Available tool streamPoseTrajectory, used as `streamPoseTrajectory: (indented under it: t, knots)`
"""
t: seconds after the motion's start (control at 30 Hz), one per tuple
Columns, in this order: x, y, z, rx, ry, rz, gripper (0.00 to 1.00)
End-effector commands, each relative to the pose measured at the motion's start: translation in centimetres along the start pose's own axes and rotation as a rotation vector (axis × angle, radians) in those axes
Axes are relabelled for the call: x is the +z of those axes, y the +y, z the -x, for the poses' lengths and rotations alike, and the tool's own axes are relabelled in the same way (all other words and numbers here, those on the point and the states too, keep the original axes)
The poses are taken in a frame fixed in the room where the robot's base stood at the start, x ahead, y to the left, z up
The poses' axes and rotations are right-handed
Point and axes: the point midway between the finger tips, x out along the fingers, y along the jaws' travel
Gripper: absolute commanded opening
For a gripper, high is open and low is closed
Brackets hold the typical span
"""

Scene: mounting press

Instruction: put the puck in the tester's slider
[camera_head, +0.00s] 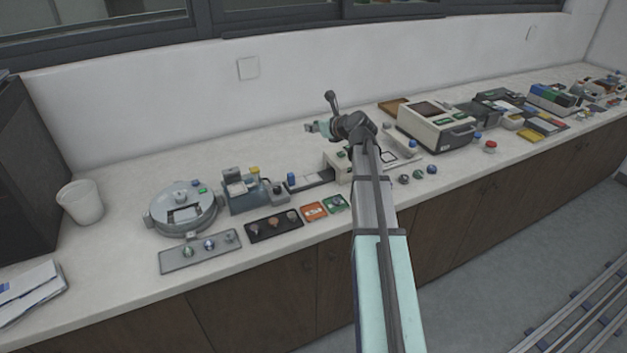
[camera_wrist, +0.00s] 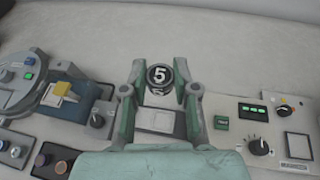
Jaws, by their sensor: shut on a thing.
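My gripper (camera_head: 318,128) is raised over the back of the bench, towards the wall. In the wrist view my gripper (camera_wrist: 160,80) is shut on a dark round puck (camera_wrist: 159,74) marked with a white 5, held between the fingertips. A flat grey part (camera_wrist: 157,121) shows between the fingers, lower in the picture and apart from the puck; it seems to be the tester's slider. The pale tester (camera_wrist: 262,120) with a green display and knobs is to its right. In the head view the tester (camera_head: 337,163) is partly hidden by my arm, with a dark strip (camera_head: 310,182) to its left.
A round grey machine (camera_head: 182,207) and a blue-grey unit with a yellow top (camera_head: 245,190) stand at the left. Trays with small round pieces (camera_head: 200,253) lie along the front edge. A boxy instrument (camera_head: 437,125) stands at the right. The bench near the wall is clear.

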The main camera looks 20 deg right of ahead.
Motion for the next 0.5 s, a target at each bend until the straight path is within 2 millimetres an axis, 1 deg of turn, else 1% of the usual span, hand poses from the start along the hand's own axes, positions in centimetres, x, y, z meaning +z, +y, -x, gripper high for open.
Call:
streamPoseTrajectory:
  t: [0.17, 0.5]
  knots:
    - [-3.1, 0.1, -1.2, 0.000, 0.004, -0.003, 0.05]
    - [-10.5, 0.0, -4.2, 0.001, 0.005, -0.002, 0.05]
